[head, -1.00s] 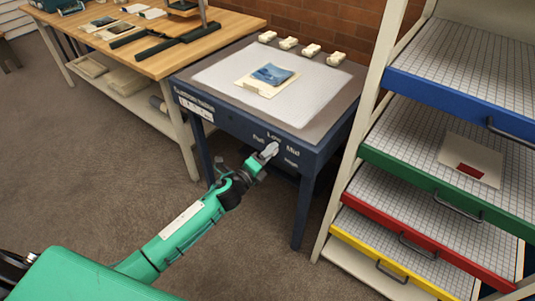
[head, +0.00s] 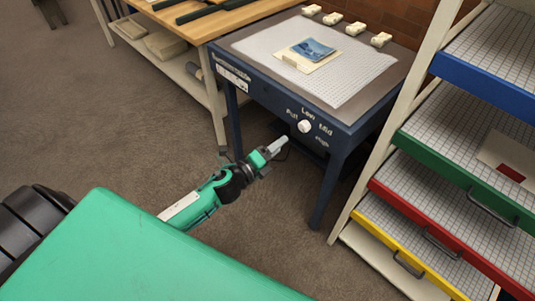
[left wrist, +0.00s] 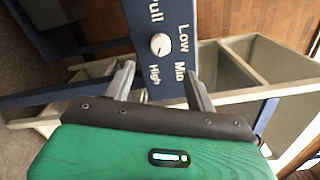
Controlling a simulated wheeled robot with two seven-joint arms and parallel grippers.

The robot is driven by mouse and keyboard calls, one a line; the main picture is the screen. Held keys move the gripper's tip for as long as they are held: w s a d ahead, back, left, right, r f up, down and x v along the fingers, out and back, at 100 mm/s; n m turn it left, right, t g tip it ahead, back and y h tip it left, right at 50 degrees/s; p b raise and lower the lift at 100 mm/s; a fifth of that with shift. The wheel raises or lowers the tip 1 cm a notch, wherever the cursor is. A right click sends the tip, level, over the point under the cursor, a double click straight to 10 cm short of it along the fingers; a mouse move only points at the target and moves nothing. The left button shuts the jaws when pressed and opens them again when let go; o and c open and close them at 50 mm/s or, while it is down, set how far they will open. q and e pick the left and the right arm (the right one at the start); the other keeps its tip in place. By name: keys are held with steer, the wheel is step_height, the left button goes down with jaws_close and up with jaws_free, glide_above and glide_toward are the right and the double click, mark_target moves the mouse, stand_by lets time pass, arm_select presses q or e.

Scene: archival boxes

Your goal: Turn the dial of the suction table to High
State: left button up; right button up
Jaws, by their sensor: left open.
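The suction table (head: 262,108) is dark blue with a pale gridded top. Its white round dial (head: 305,126) is on the front panel, among the labels Low, Mid, High and one that reads like Full or Pull. The dial also shows in the left wrist view (left wrist: 160,44), between and beyond my fingers. A small dark mark is on its face, but I cannot tell surely which label it points to. My left gripper (head: 281,144) is open and empty, apart from the dial, just in front of and below it. My right gripper is not in view.
A rack with blue, green (head: 465,180), red and yellow fronted trays stands close on the right. A wooden workbench (head: 225,20) is at the back left. A blue picture on a card (head: 308,52) and several white blocks lie on the suction table. The floor in front is clear.

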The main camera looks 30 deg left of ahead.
arm_select(q)
steer(key=shift+v, duration=1.8)
